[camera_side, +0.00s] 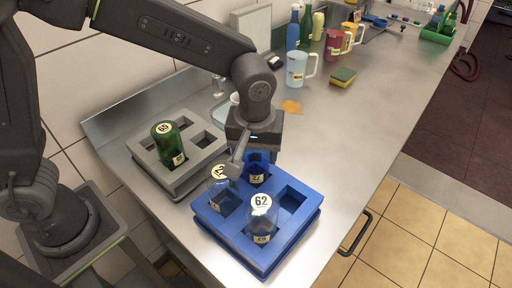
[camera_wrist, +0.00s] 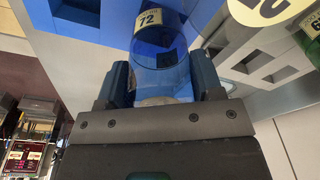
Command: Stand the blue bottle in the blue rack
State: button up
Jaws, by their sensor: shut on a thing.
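The blue bottle (camera_side: 257,170) is at the back compartment of the blue rack (camera_side: 283,243) in the side view. It looks upright, with a pale label low on it; whether its base rests on the compartment floor cannot be told. My gripper (camera_side: 246,155) is above the rack and shut on the bottle. In the wrist view, the two fingers of my gripper (camera_wrist: 163,85) stand on either side of the translucent blue bottle (camera_wrist: 160,60), whose label reads 72. My gripper hides the bottle's upper part in the side view.
Two clear bottles (camera_side: 262,214) with round labels on top stand in the blue rack, one close to my gripper. The rack's right compartment (camera_side: 291,198) is empty. A grey rack (camera_side: 190,180) to the left holds a green bottle (camera_side: 168,142). Mugs, a sponge (camera_side: 343,76) and other bottles stand further back.

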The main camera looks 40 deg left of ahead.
jog(key=shift+f, duration=0.1)
jog(key=o, duration=1.2)
notch_tip(320, 180, up, 8)
jog(key=shift+r, duration=0.45)
jog(key=shift+a+r, duration=0.1)
jog(key=shift+a, duration=0.05)
jog(key=s+a+m+t, duration=0.1)
jog(key=s+a+m, duration=0.1)
jog(key=s+a, duration=0.2)
jog(key=s+a+r+m+t, duration=0.1)
jog(key=s+a+m, duration=0.1)
jog(key=s+a, duration=0.3)
jog(key=s+a+m+t, duration=0.2)
jog(key=s+a, duration=0.3)
jog(key=a, duration=0.2)
jog(key=shift+r+h, duration=0.4)
